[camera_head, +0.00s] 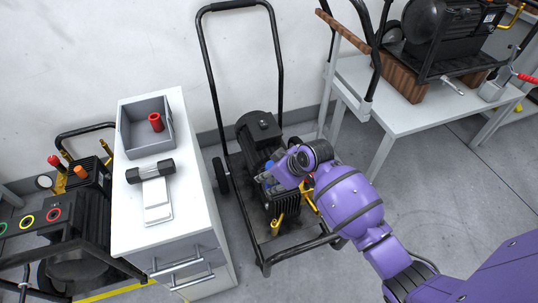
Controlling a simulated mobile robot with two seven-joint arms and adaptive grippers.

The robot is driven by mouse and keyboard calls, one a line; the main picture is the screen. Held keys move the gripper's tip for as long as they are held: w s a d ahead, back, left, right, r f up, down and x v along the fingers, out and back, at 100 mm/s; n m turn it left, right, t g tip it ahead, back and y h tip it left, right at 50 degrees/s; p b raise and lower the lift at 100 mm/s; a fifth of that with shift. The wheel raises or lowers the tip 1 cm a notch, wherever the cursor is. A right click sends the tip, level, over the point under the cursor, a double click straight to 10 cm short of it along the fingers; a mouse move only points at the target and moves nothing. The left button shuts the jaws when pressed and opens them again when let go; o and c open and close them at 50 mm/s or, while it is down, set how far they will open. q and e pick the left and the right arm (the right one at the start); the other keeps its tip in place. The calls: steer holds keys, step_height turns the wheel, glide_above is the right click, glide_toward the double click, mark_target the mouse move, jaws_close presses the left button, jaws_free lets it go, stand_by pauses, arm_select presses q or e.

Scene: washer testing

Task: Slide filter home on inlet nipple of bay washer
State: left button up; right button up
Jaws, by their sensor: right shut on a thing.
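The bay washer (258,135) is a dark pump unit on a black wheeled cart with a tall looped handle, in the middle of the view. My right gripper (268,181) reaches in from the right over the front part of the washer. It is shut on a small part with blue showing, which I take to be the filter (269,166); the fingers hide most of it. The inlet nipple is hidden or too small to make out, so I cannot tell whether the filter touches it. Brass-yellow fittings (277,224) show just below the gripper. My left gripper is out of view.
A white cabinet (196,215) stands left of the washer, bearing a grey bin (125,140) with a red cylinder (156,122), a dark-ended roller-like object (151,170) and a white slab (157,210). Other machines stand far left and on the right bench (403,118).

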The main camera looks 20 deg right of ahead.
steer(key=n+b, duration=0.1)
steer(key=b, duration=0.1)
glide_above(274, 220)
steer(key=shift+y, duration=0.3)
step_height(274, 220, down, 15)
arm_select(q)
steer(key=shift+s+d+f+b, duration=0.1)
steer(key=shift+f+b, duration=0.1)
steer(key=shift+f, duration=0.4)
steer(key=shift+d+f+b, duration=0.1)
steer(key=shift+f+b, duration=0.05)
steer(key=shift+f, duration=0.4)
arm_select(e)
steer(key=shift+f, duration=0.25)
steer(key=shift+f+b, duration=0.8)
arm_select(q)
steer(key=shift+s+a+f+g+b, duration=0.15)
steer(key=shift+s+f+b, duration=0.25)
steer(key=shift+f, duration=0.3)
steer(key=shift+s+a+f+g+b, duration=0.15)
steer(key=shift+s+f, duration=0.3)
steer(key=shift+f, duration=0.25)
arm_select(e)
steer(key=shift+f, duration=0.8)
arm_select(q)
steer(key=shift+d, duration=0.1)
arm_select(e)
steer(key=o, duration=1.3)
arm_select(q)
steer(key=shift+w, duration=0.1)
